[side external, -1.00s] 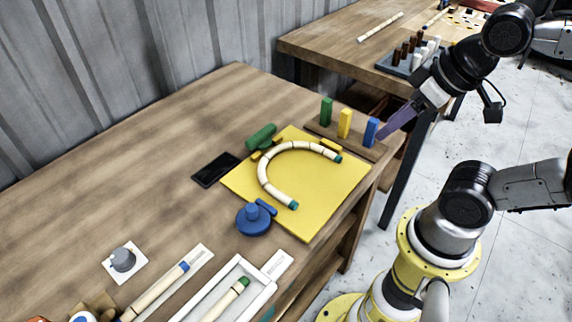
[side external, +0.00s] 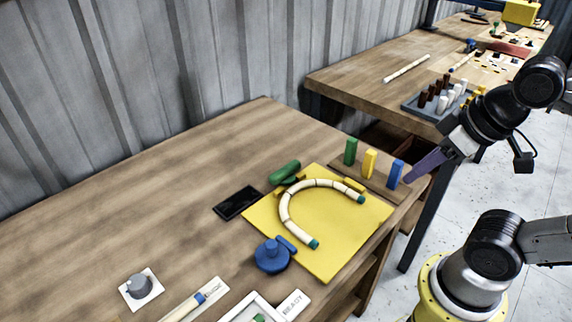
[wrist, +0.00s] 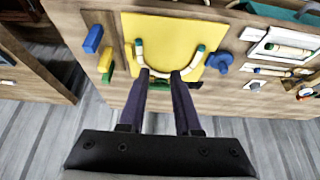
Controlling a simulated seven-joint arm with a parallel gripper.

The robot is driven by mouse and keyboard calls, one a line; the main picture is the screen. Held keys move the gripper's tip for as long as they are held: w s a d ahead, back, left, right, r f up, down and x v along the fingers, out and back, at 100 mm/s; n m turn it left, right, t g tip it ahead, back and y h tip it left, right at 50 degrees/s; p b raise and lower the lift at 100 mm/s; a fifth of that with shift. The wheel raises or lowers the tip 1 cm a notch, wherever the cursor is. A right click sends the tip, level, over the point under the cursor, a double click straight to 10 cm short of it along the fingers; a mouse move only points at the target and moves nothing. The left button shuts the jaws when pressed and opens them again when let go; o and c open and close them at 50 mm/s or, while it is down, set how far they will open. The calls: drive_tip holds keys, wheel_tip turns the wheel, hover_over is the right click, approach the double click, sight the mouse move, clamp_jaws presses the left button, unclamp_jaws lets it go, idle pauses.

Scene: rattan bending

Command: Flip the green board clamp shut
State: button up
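The green board clamp (side external: 284,171) sits at the far-left edge of the yellow board (side external: 330,255), its green body lying tilted. In the wrist view part of the green clamp (wrist: 160,86) shows between my fingers. A bent rattan piece (side external: 287,212) with teal-green ends lies in a U on the board. My gripper (side external: 408,180) is above the right side of the bench, apart from the clamp, and in the side view its tip overlaps the blue block. The wrist view shows my gripper (wrist: 160,73) with two separated fingers and nothing held.
Green (side external: 350,152), yellow (side external: 369,163) and blue (side external: 396,174) upright blocks stand behind the board. A blue clamp (side external: 272,256) is at its near-left edge. A black pad (side external: 238,203) lies left. A grey knob (side external: 139,285) is front left.

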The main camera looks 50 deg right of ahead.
drive_tip(key=shift+s, duration=0.35)
drive_tip(key=shift+c, duration=1.2)
drive_tip(key=shift+g, duration=0.3)
drive_tip(key=r, duration=0.2)
drive_tip(key=w+r, duration=0.1)
drive_tip(key=r, duration=0.1)
drive_tip(key=w+r, duration=0.1)
drive_tip(key=r, duration=0.2)
clamp_jaws()
drive_tip(key=w+r+g, duration=0.2)
drive_tip(key=w+r, duration=0.4)
drive_tip(key=w, duration=0.4)
drive_tip(key=w+r+g, duration=0.1)
drive_tip(key=w+r, duration=0.4)
drive_tip(key=w, duration=0.4)
drive_tip(key=w+f+g, duration=0.1)
drive_tip(key=w+f, duration=0.2)
drive_tip(key=w, duration=0.6)
drive_tip(key=w+f+g, duration=0.2)
drive_tip(key=w+f, duration=0.3)
drive_tip(key=f, duration=0.5)
drive_tip(key=w+f+g, duration=0.1)
drive_tip(key=w+f, duration=0.5)
drive_tip(key=f, duration=0.5)
drive_tip(key=shift+d+g, duration=0.3)
drive_tip(key=shift+g, duration=0.1)
